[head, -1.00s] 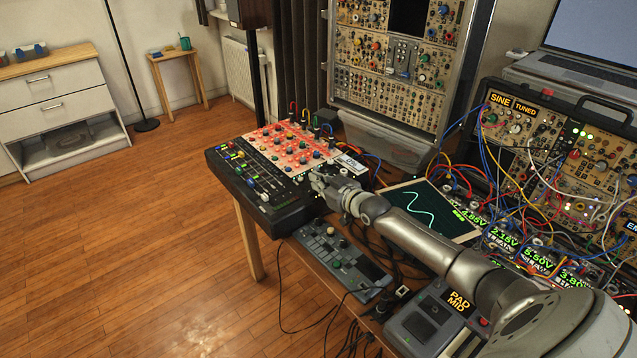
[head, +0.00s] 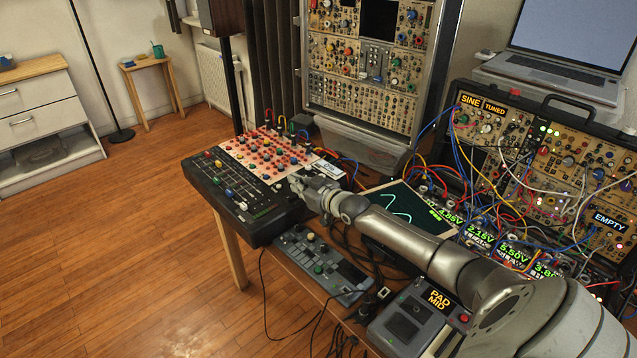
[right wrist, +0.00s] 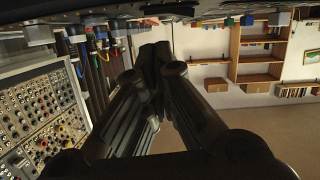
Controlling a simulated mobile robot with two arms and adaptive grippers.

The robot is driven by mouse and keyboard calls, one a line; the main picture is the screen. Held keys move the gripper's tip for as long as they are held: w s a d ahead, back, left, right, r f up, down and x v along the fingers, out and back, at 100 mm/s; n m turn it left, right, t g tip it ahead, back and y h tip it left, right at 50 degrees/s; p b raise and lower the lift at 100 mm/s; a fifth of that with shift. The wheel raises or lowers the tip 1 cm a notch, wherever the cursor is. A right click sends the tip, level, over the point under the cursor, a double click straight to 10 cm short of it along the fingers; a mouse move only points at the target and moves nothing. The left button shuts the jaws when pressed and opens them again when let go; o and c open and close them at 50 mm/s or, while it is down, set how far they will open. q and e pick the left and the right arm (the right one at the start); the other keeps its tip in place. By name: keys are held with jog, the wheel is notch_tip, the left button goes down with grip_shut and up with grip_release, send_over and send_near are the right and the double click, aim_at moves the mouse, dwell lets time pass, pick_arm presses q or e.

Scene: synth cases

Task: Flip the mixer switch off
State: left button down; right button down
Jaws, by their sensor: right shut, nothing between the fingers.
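The mixer (head: 212,182) is a black box with faders at its left and a pale panel of red markings and knobs at its back. It sits at the table's far left corner. My right gripper (head: 295,183) is over the mixer's right side, by a small white label plate (head: 328,170). In the right wrist view its fingers (right wrist: 155,65) are together with nothing between them. I cannot tell whether the fingertips touch the mixer. The mixer's switch is too small to tell apart, or is hidden by the hand. My left gripper is not in view.
A grey keypad device (head: 318,265) and a "PAD MID" box (head: 402,325) lie in front. A screen with a wave (head: 420,222) and voltage modules (head: 480,236) are right of the mixer. A rack (head: 372,95), patch cables and a laptop (head: 560,72) stand behind.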

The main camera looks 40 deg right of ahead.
notch_tip(320, 180, up, 3)
jog(key=shift+f+p, duration=0.15)
jog(key=shift+p, duration=0.45)
jog(key=v, duration=1)
jog(key=shift+d+f+b, duration=0.3)
jog(key=shift+d, duration=0.1)
